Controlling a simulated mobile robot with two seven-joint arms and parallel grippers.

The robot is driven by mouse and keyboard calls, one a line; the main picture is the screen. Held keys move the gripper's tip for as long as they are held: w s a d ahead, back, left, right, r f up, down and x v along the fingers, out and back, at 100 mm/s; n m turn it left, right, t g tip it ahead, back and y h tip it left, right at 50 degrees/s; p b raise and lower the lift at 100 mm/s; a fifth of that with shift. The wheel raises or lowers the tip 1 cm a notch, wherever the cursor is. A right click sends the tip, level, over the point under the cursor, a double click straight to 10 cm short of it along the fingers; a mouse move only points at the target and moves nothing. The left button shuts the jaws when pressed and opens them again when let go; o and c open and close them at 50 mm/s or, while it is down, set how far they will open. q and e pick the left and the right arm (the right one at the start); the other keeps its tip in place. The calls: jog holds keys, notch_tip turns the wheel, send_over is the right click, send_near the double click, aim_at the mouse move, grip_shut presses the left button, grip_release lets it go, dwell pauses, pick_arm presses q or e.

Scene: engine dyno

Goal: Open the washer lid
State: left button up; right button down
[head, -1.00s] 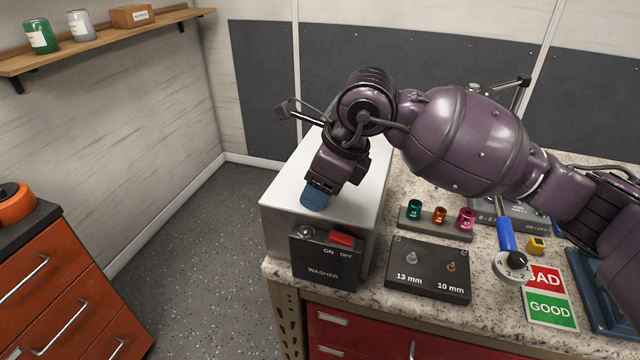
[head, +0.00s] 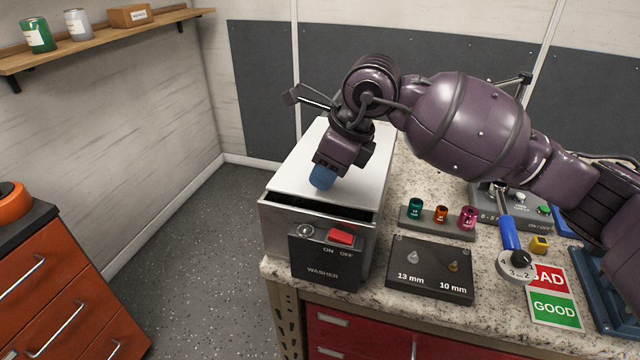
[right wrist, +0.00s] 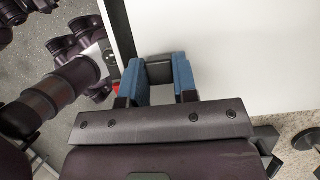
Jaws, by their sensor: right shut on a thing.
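The washer (head: 270,223) is a metal box at the left end of the bench. Its lid (head: 300,160) is partly raised, and a dark gap shows along the front edge. My right gripper (head: 323,178) is at the front part of the lid, with its blue fingers pointing down. In the right wrist view its blue fingers (right wrist: 160,75) are shut around a grey handle (right wrist: 159,72) at the edge of the white lid (right wrist: 240,50). The handle is hidden in the head view. My left gripper is not in view.
The washer's control box (head: 324,265) with a red switch (head: 341,236) is on its front. To the right are a socket rack (head: 437,228), a 13 mm/10 mm tray (head: 430,272) and a blue-handled tool (head: 509,232). Open floor lies to the left.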

jog(key=w+d+b, duration=0.1)
jog(key=w, duration=0.2)
jog(key=w+d+b, duration=0.1)
jog(key=w, duration=0.2)
jog(key=w+d+b, duration=0.1)
jog(key=w, duration=0.3)
jog(key=shift+d+f, duration=0.1)
jog(key=shift+f, duration=0.25)
jog(key=w+d+b, duration=0.1)
jog(key=w, duration=0.1)
jog(key=w+b, duration=0.1)
jog(key=w, duration=0.2)
jog(key=w+d+b, duration=0.1)
jog(key=w, duration=0.2)
jog(key=shift+d+r+b, duration=0.1)
jog(key=shift+d+b, duration=0.2)
jog(key=shift+w+d+r+b, duration=0.1)
jog(key=shift+w+d+b, duration=0.05)
jog(key=shift+w, duration=0.25)
jog(key=shift+w+d+r+b, duration=0.1)
jog(key=shift+w+b, duration=0.05)
jog(key=shift+w, duration=0.2)
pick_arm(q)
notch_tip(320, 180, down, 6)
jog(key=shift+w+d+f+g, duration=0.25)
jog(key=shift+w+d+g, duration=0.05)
pick_arm(e)
jog(key=shift+r, duration=0.1)
